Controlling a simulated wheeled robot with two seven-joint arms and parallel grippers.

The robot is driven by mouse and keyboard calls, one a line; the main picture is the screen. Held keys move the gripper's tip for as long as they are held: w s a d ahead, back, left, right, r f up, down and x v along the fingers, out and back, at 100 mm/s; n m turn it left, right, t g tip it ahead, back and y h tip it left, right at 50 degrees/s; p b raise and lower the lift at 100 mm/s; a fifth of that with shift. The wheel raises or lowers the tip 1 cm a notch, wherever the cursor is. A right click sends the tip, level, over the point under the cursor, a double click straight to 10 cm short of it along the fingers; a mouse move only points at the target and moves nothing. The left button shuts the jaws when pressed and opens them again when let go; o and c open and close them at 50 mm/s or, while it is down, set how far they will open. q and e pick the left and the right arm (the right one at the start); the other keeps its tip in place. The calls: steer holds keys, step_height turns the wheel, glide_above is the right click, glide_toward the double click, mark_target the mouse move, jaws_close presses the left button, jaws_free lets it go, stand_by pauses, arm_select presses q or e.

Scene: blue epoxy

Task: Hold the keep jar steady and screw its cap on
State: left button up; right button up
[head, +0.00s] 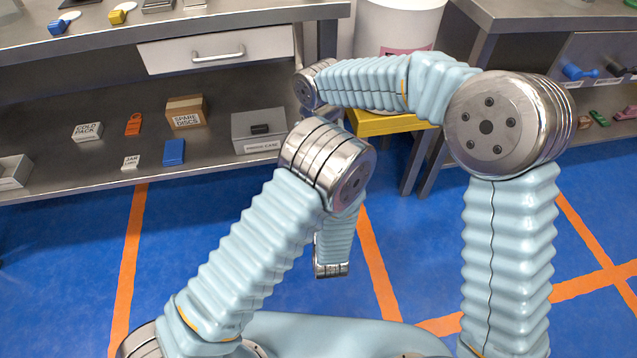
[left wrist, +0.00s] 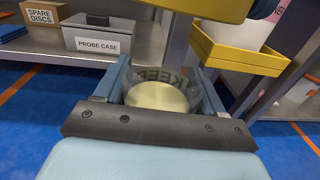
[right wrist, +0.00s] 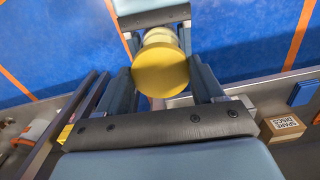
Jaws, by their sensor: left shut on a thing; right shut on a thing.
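The keep jar (left wrist: 160,78) is a clear jar with dark KEEP lettering and a pale yellow round face towards the left wrist camera. My left gripper (left wrist: 163,88) is shut on it, one finger on each side. The yellow round cap (right wrist: 160,71) is between the fingers of my right gripper (right wrist: 163,62), which is shut on it. I cannot tell whether cap and jar touch. In the head view my arms hide both grippers, the jar and the cap.
A grey bench with a lower shelf (head: 60,170) stands ahead, holding a probe case (head: 258,130), a spare discs box (head: 187,112) and small items. A yellow tray (head: 385,123) is under a white container (head: 400,25). The blue floor with orange lines is clear.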

steer(key=shift+f, duration=0.25)
stand_by(0.7)
steer(key=shift+f, duration=0.8)
steer(key=shift+f, duration=0.55)
steer(key=m, duration=0.5)
steer(key=shift+a+m, duration=0.15)
steer(key=shift+m, duration=0.15)
steer(key=m, duration=0.3)
steer(key=shift+m, duration=0.4)
steer(key=m, duration=0.6)
steer(key=shift+a, duration=0.1)
steer(key=m, duration=0.5)
steer(key=shift+w, duration=0.15)
